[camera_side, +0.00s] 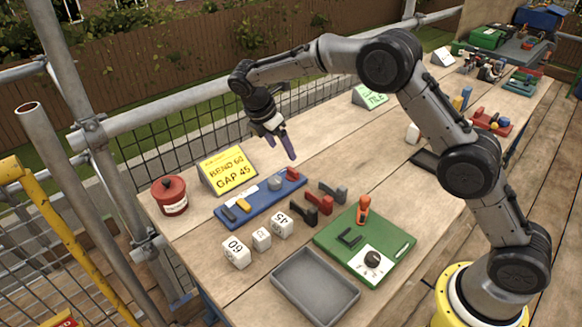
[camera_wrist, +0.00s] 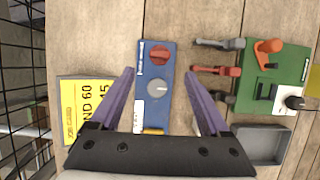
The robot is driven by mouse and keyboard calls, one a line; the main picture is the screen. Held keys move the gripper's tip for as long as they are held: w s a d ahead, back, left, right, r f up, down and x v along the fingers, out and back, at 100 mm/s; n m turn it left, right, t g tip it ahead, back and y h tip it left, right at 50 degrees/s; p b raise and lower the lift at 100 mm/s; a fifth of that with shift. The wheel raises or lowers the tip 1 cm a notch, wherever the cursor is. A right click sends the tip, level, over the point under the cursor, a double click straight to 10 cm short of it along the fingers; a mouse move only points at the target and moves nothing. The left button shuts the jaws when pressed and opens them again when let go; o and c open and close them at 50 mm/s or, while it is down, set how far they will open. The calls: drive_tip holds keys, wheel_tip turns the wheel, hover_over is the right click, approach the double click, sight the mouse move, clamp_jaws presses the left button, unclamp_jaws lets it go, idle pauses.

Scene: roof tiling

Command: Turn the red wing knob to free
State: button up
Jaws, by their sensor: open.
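The red wing knob (camera_wrist: 160,55) sits at one end of the blue board (camera_wrist: 153,108), beside a grey round knob (camera_wrist: 157,88). In the side view the red knob (camera_side: 292,174) is at the far right end of the blue board (camera_side: 262,207). My gripper (camera_side: 281,150) is open and empty, with its purple fingers above the far end of the board. In the wrist view the open fingers (camera_wrist: 160,74) lie either side of the board, with the red knob just beyond the fingertips. The knob's markings are too small to read.
A yellow sign (camera_side: 228,169) reading "BEND 60 GAP 45" stands behind the board, near a red tin (camera_side: 170,195). White number cubes (camera_side: 236,253), dark and red clamp-like tools (camera_side: 319,203), a green board (camera_side: 335,229) and a grey tray (camera_side: 315,287) lie in front.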

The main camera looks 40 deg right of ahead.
sight(292, 170)
drive_tip(key=x, duration=1)
clamp_jaws()
